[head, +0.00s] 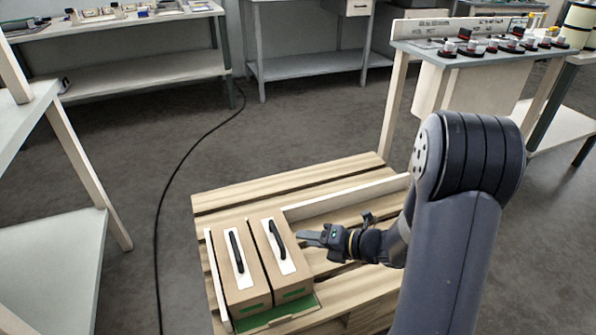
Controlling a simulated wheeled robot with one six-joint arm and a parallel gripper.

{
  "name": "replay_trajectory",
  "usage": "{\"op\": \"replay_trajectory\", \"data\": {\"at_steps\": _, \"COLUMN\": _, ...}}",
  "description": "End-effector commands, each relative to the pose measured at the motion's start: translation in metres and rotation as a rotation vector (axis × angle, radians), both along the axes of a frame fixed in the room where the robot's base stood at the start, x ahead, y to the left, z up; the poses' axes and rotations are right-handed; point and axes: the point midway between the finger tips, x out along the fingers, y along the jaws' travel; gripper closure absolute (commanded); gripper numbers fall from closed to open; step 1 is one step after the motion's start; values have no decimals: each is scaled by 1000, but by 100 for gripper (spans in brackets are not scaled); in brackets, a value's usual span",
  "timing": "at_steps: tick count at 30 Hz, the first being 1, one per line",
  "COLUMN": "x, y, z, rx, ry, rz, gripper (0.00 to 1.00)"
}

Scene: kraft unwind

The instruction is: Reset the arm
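My arm comes in from the lower right and bends at a dark ribbed joint. My gripper (309,238) points left, close to the right-hand box on the pallet, at about the height of its handle in the picture. Its fingers are small and dark here, and I cannot tell whether they are apart or closed. I see nothing held in it. Whether the fingertips touch the box is also unclear.
Two brown boxes (240,268) with white tops and black handles stand side by side on a wooden pallet (235,199), over a green sheet (280,311). A bench (475,52) with red-black knobs stands behind right. A black cable (171,180) crosses the floor.

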Motion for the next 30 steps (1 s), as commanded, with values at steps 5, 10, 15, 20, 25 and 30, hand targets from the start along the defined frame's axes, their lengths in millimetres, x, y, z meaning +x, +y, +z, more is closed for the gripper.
{"op": "replay_trajectory", "data": {"at_steps": 5, "x": 12, "y": 20, "z": -13, "rx": 1, "ry": 0, "rz": 5, "gripper": 64}}
{"op": "replay_trajectory", "data": {"at_steps": 10, "x": 29, "y": 45, "z": -27, "rx": 0, "ry": 0, "rz": 5, "gripper": 64}}
{"op": "replay_trajectory", "data": {"at_steps": 15, "x": 45, "y": 69, "z": -38, "rx": 1, "ry": 0, "rz": 4, "gripper": 64}}
{"op": "replay_trajectory", "data": {"at_steps": 20, "x": 56, "y": 84, "z": -45, "rx": 0, "ry": 0, "rz": 2, "gripper": 64}}
{"op": "replay_trajectory", "data": {"at_steps": 25, "x": 59, "y": 87, "z": -47, "rx": 1, "ry": 1, "rz": 0, "gripper": 64}}
{"op": "replay_trajectory", "data": {"at_steps": 30, "x": 59, "y": 87, "z": -45, "rx": 1, "ry": 1, "rz": 0, "gripper": 64}}
